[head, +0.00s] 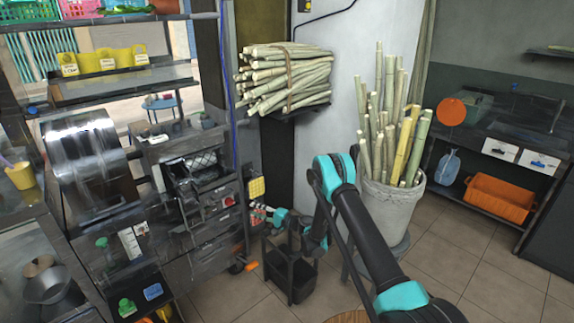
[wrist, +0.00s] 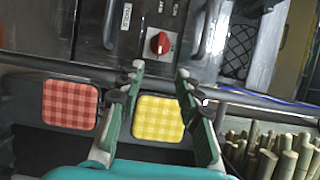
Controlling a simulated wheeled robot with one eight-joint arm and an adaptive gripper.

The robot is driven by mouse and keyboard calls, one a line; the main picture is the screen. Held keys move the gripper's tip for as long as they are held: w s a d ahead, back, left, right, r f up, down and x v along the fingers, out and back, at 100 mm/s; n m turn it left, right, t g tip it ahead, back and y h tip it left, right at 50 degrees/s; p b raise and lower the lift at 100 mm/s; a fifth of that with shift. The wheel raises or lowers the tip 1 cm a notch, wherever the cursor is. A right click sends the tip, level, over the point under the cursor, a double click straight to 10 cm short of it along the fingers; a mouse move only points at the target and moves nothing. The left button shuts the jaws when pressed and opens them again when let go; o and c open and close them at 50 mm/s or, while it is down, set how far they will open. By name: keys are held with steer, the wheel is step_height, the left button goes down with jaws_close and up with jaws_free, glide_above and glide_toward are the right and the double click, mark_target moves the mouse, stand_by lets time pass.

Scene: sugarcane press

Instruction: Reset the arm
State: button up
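My gripper (wrist: 159,75) is open, with two green fingers spread apart in the wrist view and nothing held between them. In the head view my gripper (head: 262,214) is small and partly hidden, in front of the lower right side of the sugarcane press (head: 205,235). My arm is bent, reaching up from the bottom right and then down and left. In the wrist view the fingers point toward the press front with its red knob (wrist: 160,43). A yellow checked pad (wrist: 158,117) shows behind and between the fingers, and a red checked pad (wrist: 70,105) is left of them.
A grey bucket of upright canes (head: 392,205) stands just right of my arm. A tied cane bundle (head: 285,75) lies on a wall shelf. A black cart (head: 290,275) is below my gripper. An orange crate (head: 498,197) sits under the right counter. Floor at right is clear.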

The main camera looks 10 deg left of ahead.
steer(key=d+r+n+h, duration=0.25)
steer(key=d+r, duration=0.45)
steer(key=r, duration=0.4)
steer(key=s+d+r+h, duration=0.5)
steer(key=s+d+r, duration=0.25)
steer(key=d, duration=0.45)
steer(key=s+d+n+g+h, duration=0.1)
steer(key=s+d+h, duration=0.8)
steer(key=s+d, duration=1.8)
steer(key=s, duration=0.3)
steer(key=shift+s+d+r+h, duration=0.25)
steer(key=shift+s+d+h, duration=0.1)
steer(key=shift+s, duration=0.05)
